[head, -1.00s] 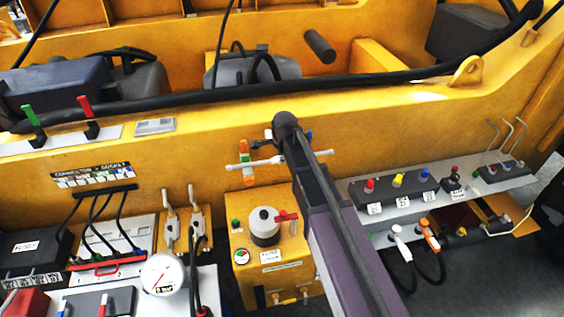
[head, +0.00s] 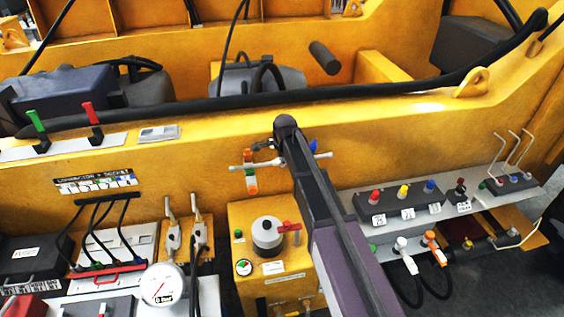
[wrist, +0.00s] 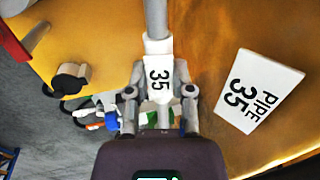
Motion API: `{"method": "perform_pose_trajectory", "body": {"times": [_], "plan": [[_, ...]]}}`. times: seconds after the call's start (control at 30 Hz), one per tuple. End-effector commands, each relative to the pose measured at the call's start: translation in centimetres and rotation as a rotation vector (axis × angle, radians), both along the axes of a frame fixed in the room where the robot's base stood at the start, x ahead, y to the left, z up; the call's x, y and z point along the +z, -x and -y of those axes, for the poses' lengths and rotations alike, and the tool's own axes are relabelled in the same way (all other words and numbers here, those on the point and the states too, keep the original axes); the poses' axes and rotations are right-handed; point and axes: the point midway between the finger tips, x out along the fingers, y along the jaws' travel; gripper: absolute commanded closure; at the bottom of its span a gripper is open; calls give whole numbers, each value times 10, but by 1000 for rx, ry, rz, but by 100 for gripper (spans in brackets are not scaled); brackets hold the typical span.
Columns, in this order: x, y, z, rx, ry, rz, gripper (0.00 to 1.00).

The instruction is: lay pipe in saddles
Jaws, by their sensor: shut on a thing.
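In the head view my arm reaches up to the yellow wall. The pale grey pipe (head: 323,156) lies nearly level in front of the wall, its middle hidden by my arm. In the wrist view my gripper (wrist: 159,97) is shut on the pipe (wrist: 156,20), with a white tag reading 35 at the fingers. The pipe runs from the gripper to the top edge. A white card reading PIPE 35 (wrist: 259,91) is on the yellow surface right of the gripper. I cannot make out the saddles or whether the pipe touches anything.
Coloured fittings (head: 251,182) are on the wall close to the pipe's left end. A yellow box with a round grey knob (head: 267,235) stands below. A switch shelf (head: 470,212) is at right, a gauge (head: 161,284) at lower left. A black hose (head: 390,88) crosses above.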

Motion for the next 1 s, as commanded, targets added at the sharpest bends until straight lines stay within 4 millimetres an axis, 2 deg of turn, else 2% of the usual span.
{"method": "perform_pose_trajectory", "body": {"times": [0.2, 0.63, 0.67, 0.77, 1.0], "plan": [[-10, 0, -1, 1, 0, 0, 100], [-11, 0, -1, 1, 0, 0, 100], [-11, 0, -1, 1, 0, 0, 61], [-11, 0, -1, 1, 0, 0, 31], [-11, 0, -1, 1, 0, 0, 30]]}}
